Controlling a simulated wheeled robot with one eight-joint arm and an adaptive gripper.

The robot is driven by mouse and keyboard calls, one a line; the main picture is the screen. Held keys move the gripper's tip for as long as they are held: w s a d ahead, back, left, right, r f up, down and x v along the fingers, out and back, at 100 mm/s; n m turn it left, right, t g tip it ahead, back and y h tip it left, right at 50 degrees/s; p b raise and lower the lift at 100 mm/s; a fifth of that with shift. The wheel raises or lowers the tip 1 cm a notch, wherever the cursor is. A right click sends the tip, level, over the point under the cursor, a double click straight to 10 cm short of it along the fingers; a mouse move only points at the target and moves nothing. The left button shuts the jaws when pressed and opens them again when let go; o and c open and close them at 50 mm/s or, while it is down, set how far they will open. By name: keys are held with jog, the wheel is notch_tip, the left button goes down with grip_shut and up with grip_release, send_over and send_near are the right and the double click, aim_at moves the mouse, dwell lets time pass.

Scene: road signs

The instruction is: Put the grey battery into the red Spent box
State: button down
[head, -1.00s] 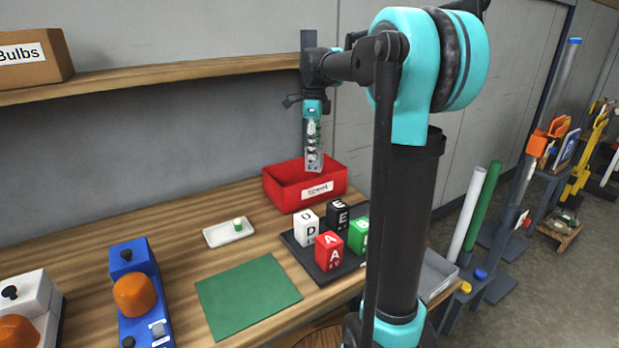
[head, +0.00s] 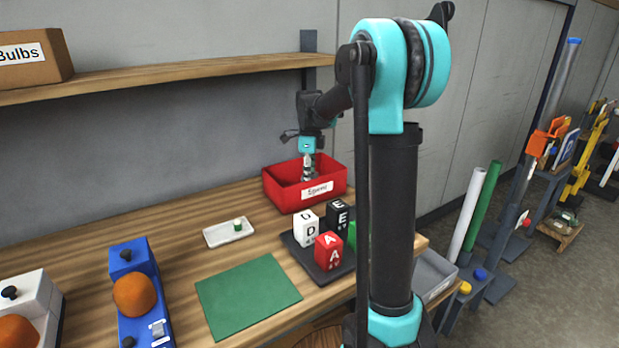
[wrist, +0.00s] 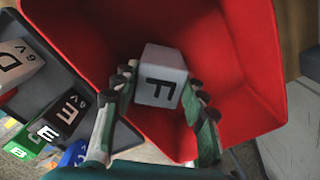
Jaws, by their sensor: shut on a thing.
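The grey battery (wrist: 161,78) is a pale block with a black letter F, between the fingers of my gripper (wrist: 163,90) in the wrist view. My gripper is shut on it. The red Spent box (head: 325,190) stands at the back of the bench, its label facing front. In the head view my gripper (head: 308,176) points down into the box, its fingertips below the rim. The battery is hidden there. In the wrist view the red walls of the box (wrist: 235,55) surround the battery; I cannot tell whether it touches the floor.
A dark tray (head: 297,253) in front of the box holds several lettered batteries: white D (head: 305,228), black E (head: 338,217), red A (head: 328,251). A white dish (head: 215,238) with a small green-topped item and a green mat (head: 248,297) lie left. A shelf (head: 180,75) runs above.

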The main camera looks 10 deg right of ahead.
jog(key=shift+f, duration=0.1)
jog(key=c, duration=0.9)
grip_release()
jog(key=shift+o, duration=0.2)
notch_tip(320, 180, up, 12)
